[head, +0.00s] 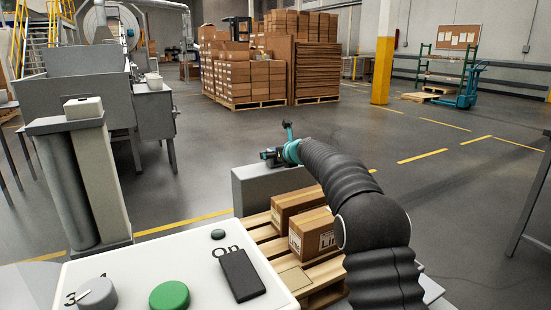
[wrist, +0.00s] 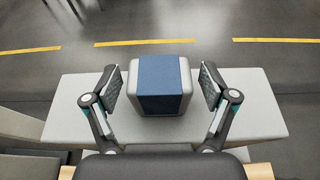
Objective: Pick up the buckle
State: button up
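No part plainly shaped like a buckle shows. In the wrist view a block with a blue band and grey sides (wrist: 163,85) sits on a light grey slab (wrist: 262,115); I cannot tell if it is the buckle. My gripper (wrist: 160,82) is open, one finger on each side of the block, with a gap between each pad and its sides. In the head view my gripper (head: 270,156) is small and dark with teal, over the top of the grey slab (head: 250,190). The block cannot be made out clearly there.
A wooden pallet (head: 257,222) with cardboard boxes (head: 311,232) lies just in front of the slab. A white control panel (head: 205,280) with a green button is nearest. Grey machinery (head: 90,105) stands left. Stacked cartons (head: 250,80) stand far back. Open floor lies behind the slab.

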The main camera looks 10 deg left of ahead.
jog(key=c, duration=1)
